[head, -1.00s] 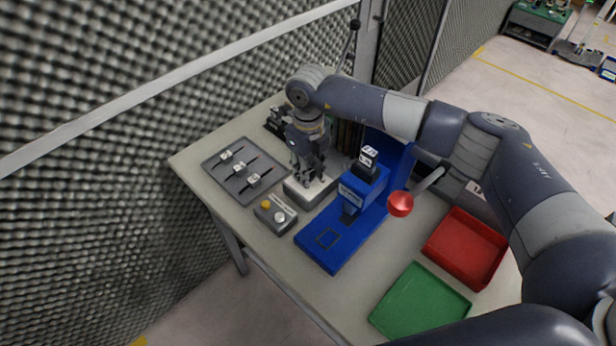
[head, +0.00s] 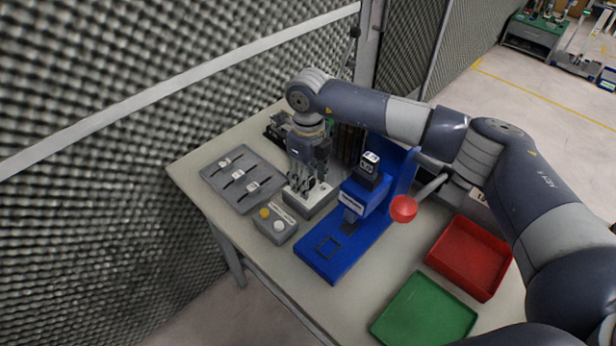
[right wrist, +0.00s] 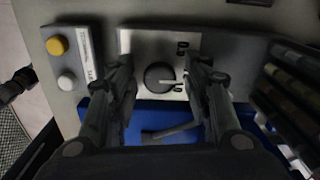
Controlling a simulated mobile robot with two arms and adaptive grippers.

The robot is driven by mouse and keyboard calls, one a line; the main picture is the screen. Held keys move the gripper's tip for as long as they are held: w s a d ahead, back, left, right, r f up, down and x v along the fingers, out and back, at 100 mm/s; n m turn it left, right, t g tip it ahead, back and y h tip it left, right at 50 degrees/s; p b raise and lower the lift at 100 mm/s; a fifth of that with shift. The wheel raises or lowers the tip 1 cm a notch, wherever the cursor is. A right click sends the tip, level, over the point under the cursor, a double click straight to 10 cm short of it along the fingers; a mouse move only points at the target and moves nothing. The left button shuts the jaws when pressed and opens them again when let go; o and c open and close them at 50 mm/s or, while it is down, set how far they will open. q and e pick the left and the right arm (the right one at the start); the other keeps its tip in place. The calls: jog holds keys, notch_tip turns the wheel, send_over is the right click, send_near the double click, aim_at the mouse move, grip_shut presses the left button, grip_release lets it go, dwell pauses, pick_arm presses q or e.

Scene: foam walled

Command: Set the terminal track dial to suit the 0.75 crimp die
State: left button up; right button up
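The dial (right wrist: 158,77) is a dark round knob with a white pointer line on a pale plate (right wrist: 139,42). In the right wrist view the pointer lies toward the right finger, near small labels too blurred to read. My right gripper (right wrist: 162,70) is open, one finger on each side of the dial, with gaps visible. In the head view it (head: 304,190) points down over the box. A black block with white marks (head: 368,166) tops the press; I cannot read it. My left gripper is out of view.
A button box (head: 275,223) with a yellow and a white button stands beside the dial box. A grey tray (head: 214,176) with several small pieces lies at left. The red-balled lever (head: 403,208), red bin (head: 470,255) and green bin (head: 424,312) are at right.

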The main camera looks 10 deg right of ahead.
notch_tip(320, 180, up, 12)
dwell(0.7)
jog(key=shift+f, duration=0.1)
dwell(0.3)
